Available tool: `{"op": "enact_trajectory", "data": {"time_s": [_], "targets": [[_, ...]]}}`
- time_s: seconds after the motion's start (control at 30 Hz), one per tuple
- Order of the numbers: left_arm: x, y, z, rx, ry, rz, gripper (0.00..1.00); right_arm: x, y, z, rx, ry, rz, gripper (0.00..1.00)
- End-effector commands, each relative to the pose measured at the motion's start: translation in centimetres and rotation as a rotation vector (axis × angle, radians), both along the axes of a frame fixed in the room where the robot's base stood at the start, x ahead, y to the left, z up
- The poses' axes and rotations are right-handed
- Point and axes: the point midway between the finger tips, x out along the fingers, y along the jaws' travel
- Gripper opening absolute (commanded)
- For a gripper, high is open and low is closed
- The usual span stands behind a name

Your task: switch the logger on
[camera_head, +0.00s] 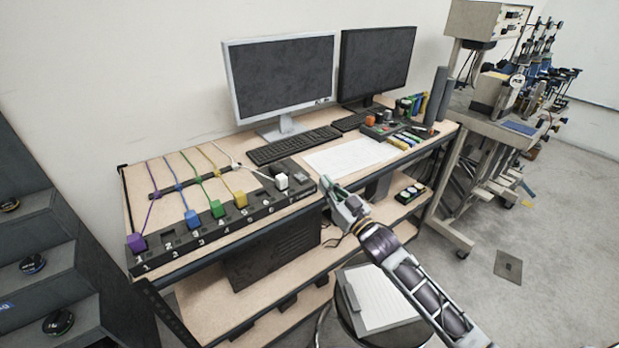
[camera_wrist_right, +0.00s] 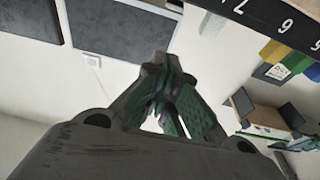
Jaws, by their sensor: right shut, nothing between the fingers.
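A long dark numbered socket strip (camera_head: 225,228) lies along the front edge of the desk; I take it to be the logger. Purple (camera_head: 137,243), blue (camera_head: 192,219), green (camera_head: 218,209), yellow (camera_head: 240,200) and white (camera_head: 281,182) plugs sit on it with cords running back. Grey blocks (camera_head: 302,178) stand at its right end; I cannot tell a switch or its position. My right gripper (camera_head: 327,183) is shut and empty, just right of that end. In the right wrist view its fingers (camera_wrist_right: 163,75) meet, and the numbered strip (camera_wrist_right: 270,20) shows upper right.
Two monitors (camera_head: 283,77) and keyboards (camera_head: 294,145) stand behind. A paper sheet (camera_head: 350,155) lies on the desk to the right. A stool with a clipboard (camera_head: 382,300) is below my right arm. Dark stepped shelving (camera_head: 40,240) stands at left.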

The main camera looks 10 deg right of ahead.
Motion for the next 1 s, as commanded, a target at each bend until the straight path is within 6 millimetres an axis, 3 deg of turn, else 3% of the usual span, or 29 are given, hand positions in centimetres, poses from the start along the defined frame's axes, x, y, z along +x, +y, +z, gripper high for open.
{"op": "enact_trajectory", "data": {"time_s": [0.37,1.0], "targets": [[-0.1,0.1,0.1,0.001,0.003,0.0,0.4,1.1,0.5,0.3,0.002,-0.001,0.0,0.0],[0.9,-0.1,0.6,-0.001,-0.007,0.0,0.4,5.4,2.2,1.3,0.001,0.0,0.0,0.0]]}}
